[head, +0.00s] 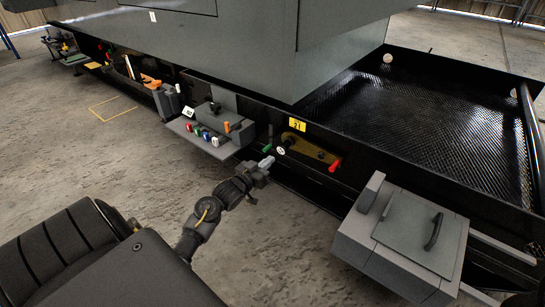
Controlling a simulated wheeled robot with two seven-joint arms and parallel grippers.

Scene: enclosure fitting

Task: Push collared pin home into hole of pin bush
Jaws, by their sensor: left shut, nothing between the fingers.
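A brass-coloured plate (310,150) is set in the dark side of the enclosure, below a yellow label. At its left end is a small dark round fitting with a pale face (281,150); I cannot tell which part of it is the pin bush and which the collared pin. My left gripper (267,162) is shut and empty, its light-grey fingertips just below and left of this fitting. A small gap seems to show between them, but contact is hard to judge. The hole cannot be made out at this size. My right gripper is not in view.
A yellow label (297,125) marked 21 is above the plate. A red piece (335,165) is at its right end and a green one (266,147) to its left. A grey shelf (212,146) holds several coloured pieces. A grey box (405,240) stands at right. Concrete floor is open at left.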

